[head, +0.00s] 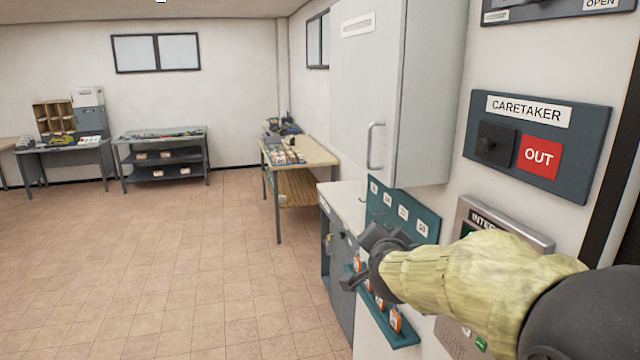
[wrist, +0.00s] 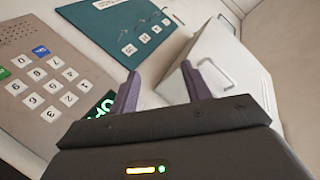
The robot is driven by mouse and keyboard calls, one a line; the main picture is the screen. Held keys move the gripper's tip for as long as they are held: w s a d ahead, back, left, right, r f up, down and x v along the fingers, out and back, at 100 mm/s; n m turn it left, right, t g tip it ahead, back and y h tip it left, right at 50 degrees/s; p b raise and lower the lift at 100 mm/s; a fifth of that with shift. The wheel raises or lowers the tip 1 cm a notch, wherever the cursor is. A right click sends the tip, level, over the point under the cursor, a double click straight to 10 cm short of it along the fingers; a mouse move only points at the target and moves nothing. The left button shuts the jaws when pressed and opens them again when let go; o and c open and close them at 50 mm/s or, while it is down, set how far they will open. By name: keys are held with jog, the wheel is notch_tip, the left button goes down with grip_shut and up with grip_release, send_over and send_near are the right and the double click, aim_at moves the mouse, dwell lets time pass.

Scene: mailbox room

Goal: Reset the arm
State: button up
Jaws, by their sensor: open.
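My arm (head: 470,290) reaches in from the lower right in the head view, in a pale yellow sleeve. My gripper (head: 372,250) is at its end, in front of the wall with the key board. In the wrist view my gripper (wrist: 165,92) shows two purple-grey fingers spread apart, with nothing between them. It is open and empty. In the wrist view the fingers stand in front of the wall, between the keypad and the white cabinet.
An intercom panel (head: 470,215) with a keypad (wrist: 50,75) is partly behind my arm. A teal key board (head: 400,212), a caretaker sign (head: 535,145) and a white cabinet (head: 365,90) are on the wall. A counter (head: 345,200) stands below. The tiled floor (head: 180,260) at left is clear.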

jog(key=s+d+f+n+g+y, duration=0.1)
jog(key=s+f+n+g, duration=0.8)
jog(key=s+f, duration=1.4)
jog(key=s+d+g, duration=0.1)
jog(key=g, duration=0.1)
jog(key=shift+n+g+y, duration=0.3)
jog(key=shift+g+y, duration=0.1)
jog(key=shift+c, duration=1.3)
jog(key=shift+w+d, duration=0.1)
